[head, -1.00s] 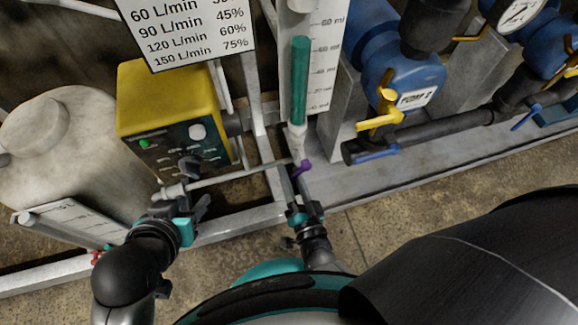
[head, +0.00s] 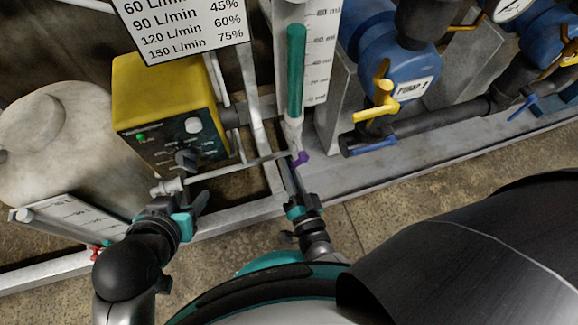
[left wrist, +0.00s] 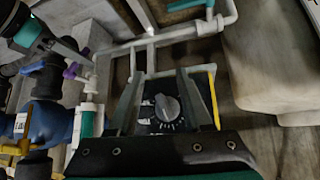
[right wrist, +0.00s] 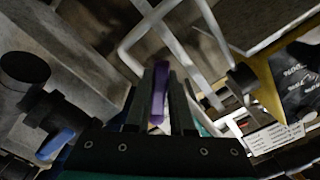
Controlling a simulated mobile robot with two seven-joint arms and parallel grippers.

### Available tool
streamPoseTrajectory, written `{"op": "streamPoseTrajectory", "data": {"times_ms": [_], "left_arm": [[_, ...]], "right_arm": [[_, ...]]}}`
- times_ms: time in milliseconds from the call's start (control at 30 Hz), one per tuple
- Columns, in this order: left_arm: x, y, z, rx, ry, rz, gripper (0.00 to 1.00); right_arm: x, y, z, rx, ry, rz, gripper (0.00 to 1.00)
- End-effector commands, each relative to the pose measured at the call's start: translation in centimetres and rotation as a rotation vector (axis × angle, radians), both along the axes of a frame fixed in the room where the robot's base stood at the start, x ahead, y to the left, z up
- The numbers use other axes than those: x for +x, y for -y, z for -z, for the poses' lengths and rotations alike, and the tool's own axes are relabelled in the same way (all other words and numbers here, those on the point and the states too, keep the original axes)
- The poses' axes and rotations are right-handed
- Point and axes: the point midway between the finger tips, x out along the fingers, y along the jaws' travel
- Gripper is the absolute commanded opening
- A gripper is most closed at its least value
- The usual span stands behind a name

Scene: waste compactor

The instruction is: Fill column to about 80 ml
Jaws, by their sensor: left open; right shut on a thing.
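The clear column (head: 296,70) with green liquid stands at the middle back of the head view, beside a white ml scale (head: 322,60). The liquid's top appears a little below the 80 ml label, but exact reading is hard at this angle. My right gripper (head: 291,176) is shut on the purple valve handle (head: 302,158) below the column; the handle (right wrist: 159,92) shows between its fingers in the right wrist view. My left gripper (head: 193,198) is open in front of the yellow pump box (head: 165,85). Its dial knob (left wrist: 167,107) appears between the open fingers in the left wrist view.
A grey pipe (head: 220,171) runs between the two grippers. A white tank (head: 60,140) stands at left. Blue pumps with yellow and blue valve handles (head: 378,112) stand at right. A flow-rate sign (head: 185,25) hangs at the top.

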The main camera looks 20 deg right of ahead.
Motion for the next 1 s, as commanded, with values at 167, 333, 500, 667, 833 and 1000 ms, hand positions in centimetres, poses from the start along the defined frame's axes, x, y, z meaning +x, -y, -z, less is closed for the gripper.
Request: {"op": "streamPoseTrajectory", "data": {"times_ms": [167, 333, 500, 667, 833, 1000], "left_arm": [[-0.01, 0.02, 0.01, 0.000, 0.000, 0.000, 0.50], [-0.01, 0.03, -0.01, -0.001, 0.001, 0.001, 0.50], [-0.01, 0.04, -0.04, -0.002, 0.001, 0.000, 0.50], [0.02, 0.04, -0.13, -0.001, 0.003, 0.001, 0.50], [0.03, 0.05, -0.21, -0.002, 0.005, 0.001, 0.50], [-0.10, -0.01, -0.18, 0.001, -0.004, 0.000, 0.50]], "right_arm": [[0.10, 0.01, -0.04, 0.000, 0.001, 0.000, 0.00], [0.12, 0.01, -0.06, 0.000, 0.001, 0.000, 0.00], [0.14, 0.02, -0.06, 0.001, 0.001, 0.000, 0.00], [0.15, 0.02, -0.07, 0.001, 0.001, 0.000, 0.00], [0.17, 0.02, -0.09, 0.002, 0.002, 0.001, 0.00], [0.18, -0.09, -0.21, 0.028, 0.002, 0.000, 0.00]]}}
